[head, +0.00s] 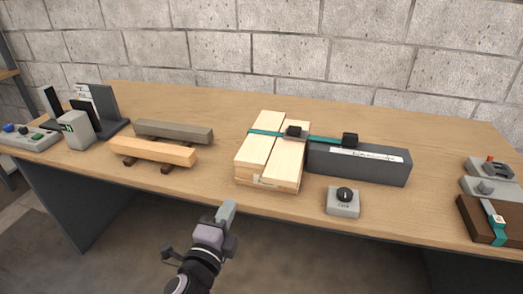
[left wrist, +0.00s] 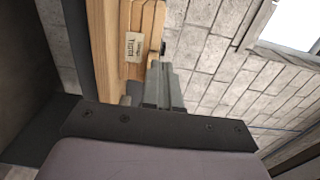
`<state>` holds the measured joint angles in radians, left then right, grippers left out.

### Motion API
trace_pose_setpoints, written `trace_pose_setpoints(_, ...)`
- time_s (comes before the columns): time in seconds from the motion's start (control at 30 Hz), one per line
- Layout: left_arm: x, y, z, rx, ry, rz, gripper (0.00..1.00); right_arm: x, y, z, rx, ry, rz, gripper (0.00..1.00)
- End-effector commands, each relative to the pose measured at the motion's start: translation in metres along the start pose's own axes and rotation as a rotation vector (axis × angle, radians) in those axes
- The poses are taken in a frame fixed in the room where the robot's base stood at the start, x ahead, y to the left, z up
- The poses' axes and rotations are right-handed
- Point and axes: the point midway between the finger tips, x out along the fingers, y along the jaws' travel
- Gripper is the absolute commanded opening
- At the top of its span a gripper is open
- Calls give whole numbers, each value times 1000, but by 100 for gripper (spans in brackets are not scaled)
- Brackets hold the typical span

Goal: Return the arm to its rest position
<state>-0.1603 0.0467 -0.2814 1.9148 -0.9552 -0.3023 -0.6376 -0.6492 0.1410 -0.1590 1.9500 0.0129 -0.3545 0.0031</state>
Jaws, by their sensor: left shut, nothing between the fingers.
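My left gripper (head: 227,212) is shut and empty in the head view. It is in front of the table's front edge, below and left of the pale wooden block stack. In the left wrist view its fingers (left wrist: 162,85) are together. The rest of my left arm runs down to the bottom edge of the head view. My right gripper is in neither view.
The table (head: 400,120) holds a strapped pale wood stack (head: 270,160), a dark grey box (head: 360,164), a knob box (head: 343,202), two beams (head: 155,150) on supports, and a brown strapped block (head: 485,220). A brick wall (head: 300,50) stands behind. Floor space lies in front.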

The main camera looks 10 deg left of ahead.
Motion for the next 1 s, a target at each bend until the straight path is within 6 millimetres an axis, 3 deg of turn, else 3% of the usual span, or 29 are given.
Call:
trace_pose_setpoints(0.13,-7,10,2,-69,0,37,0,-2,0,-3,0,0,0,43)
trace_pose_setpoints(0.27,-31,41,10,-299,-14,154,0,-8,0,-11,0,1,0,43)
trace_pose_setpoints(0.4,-76,85,17,-676,-78,328,0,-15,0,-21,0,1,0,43)
trace_pose_setpoints(0.6,-144,130,23,-1159,-235,523,0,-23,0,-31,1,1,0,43)
trace_pose_setpoints(0.8,-181,148,25,-1417,-350,608,0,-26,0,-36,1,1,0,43)
trace_pose_setpoints(1.0,-186,151,24,-1464,-372,619,0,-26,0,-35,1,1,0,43)
